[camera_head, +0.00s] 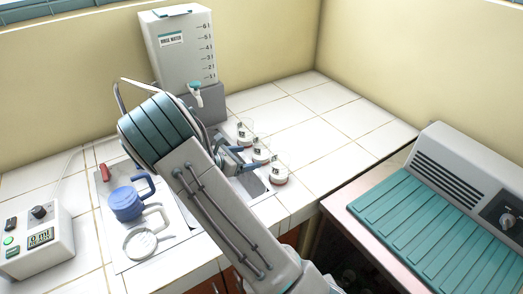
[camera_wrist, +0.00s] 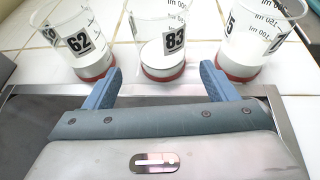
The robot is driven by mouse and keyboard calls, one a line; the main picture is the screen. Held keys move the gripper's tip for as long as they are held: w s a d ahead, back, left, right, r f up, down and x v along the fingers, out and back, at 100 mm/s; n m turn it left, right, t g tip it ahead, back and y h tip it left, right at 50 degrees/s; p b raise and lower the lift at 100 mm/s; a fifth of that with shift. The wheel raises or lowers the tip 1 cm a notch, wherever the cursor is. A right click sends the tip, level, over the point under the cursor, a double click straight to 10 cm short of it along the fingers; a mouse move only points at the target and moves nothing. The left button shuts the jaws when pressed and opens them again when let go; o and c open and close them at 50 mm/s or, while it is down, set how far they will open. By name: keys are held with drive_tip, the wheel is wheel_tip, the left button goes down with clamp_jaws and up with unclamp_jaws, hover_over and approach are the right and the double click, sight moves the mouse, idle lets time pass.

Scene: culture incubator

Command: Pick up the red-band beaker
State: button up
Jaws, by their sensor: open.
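Three clear beakers stand in a row on the counter. In the wrist view they are the beaker marked 62 (camera_wrist: 85,42) at left, the beaker marked 83 (camera_wrist: 158,38) in the middle, and a third beaker (camera_wrist: 250,35) at right, its label partly cut off. All three show reddish bands at their bases. The head view shows the row as small beakers (camera_head: 244,138), (camera_head: 261,158) and (camera_head: 280,181). My gripper (camera_wrist: 160,80) is open and empty. Its blue fingers point at the middle beaker, with their tips just short of either side of its base.
A rinse water tank (camera_head: 180,50) stands behind my arm. A teal ribbed surface (camera_head: 430,220) is at right. White tiles behind the beakers (camera_head: 330,115) are clear.

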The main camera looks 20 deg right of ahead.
sight(261, 154)
drive_tip(key=shift+r+p+x, duration=0.15)
drive_tip(key=shift+p+x, duration=0.2)
drive_tip(key=shift+x, duration=1.35)
drive_tip(key=shift+r+p+x, duration=0.15)
drive_tip(key=shift+p+x, duration=0.2)
drive_tip(key=shift+x, duration=1.3)
drive_tip(key=shift+s+d, duration=0.1)
drive_tip(key=c, duration=1.1)
